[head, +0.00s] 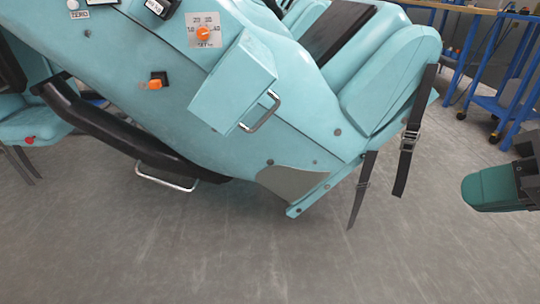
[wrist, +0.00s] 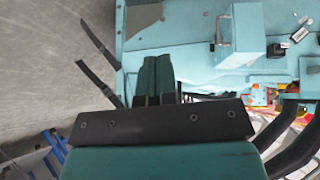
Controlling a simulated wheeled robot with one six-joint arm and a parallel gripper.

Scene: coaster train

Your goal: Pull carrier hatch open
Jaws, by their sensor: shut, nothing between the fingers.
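The carrier (head: 290,75) is a large light-teal car body that fills the upper part of the head view. A box-shaped hatch (head: 228,85) juts from its side, with a silver bar handle (head: 261,112) on its right face. I cannot tell whether the hatch is fully closed. The hatch also shows in the wrist view (wrist: 240,35), at upper right. My gripper (wrist: 157,62) is shut and empty in the wrist view, its two dark-green fingers side by side, to the left of the hatch and apart from it.
An orange-knobbed dial (head: 204,34) and an orange switch (head: 155,84) sit near the hatch. Two black straps (head: 408,145) hang from the seat. A thick black bar (head: 120,130) and a lower silver handle (head: 167,178) are at left. Blue carts (head: 500,100) stand at upper right. The grey floor is clear.

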